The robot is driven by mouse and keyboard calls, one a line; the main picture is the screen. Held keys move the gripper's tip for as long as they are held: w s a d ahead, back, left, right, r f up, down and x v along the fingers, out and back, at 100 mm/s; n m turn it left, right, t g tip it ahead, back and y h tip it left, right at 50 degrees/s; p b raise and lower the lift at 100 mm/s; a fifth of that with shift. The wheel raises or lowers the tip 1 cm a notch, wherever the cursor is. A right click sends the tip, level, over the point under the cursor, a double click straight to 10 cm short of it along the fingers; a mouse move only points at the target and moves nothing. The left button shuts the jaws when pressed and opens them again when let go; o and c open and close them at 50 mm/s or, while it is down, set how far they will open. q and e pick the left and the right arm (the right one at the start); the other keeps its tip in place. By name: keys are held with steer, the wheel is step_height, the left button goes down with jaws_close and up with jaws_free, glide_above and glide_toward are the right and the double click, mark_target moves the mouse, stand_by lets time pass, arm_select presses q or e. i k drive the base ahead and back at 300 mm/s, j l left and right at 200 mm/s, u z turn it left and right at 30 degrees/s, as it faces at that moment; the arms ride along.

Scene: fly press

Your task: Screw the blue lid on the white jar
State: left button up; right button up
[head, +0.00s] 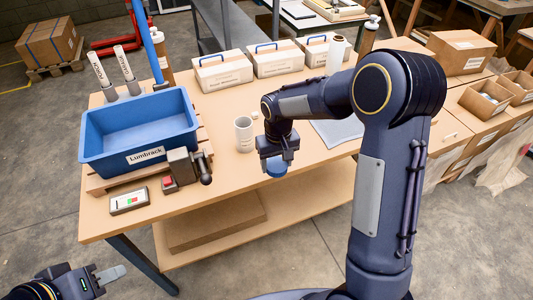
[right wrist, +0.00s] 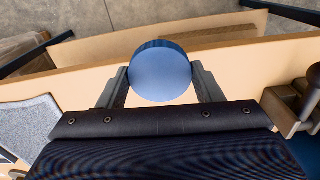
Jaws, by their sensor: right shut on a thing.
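The white jar (head: 244,136) stands upright on the table with no lid on it, just left of my right gripper. My right gripper (head: 277,164) is shut on the blue lid (head: 277,170), near the table's front edge and to the right of the jar, apart from it. In the right wrist view the round blue lid (right wrist: 160,72) sits between the two fingers (right wrist: 160,85), its flat face toward the camera. The jar is not visible in that view. My left gripper (head: 108,276) is low at the bottom left, away from the table; its finger gap is unclear.
A blue Lumbrack tub (head: 140,127) stands at the table's left, with a small vise-like device (head: 185,168) and a panel (head: 129,201) before it. White cases (head: 222,71) line the back. A grey mat (head: 337,130) lies right, partly behind my right arm.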

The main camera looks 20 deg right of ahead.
mark_target(243, 124)
steer(key=i+l+u, duration=0.15)
steer(key=l+u, duration=0.2)
steer(key=l, duration=0.55)
steer(key=l+u, duration=0.4)
steer(key=l, duration=0.55)
steer(key=i, duration=0.05)
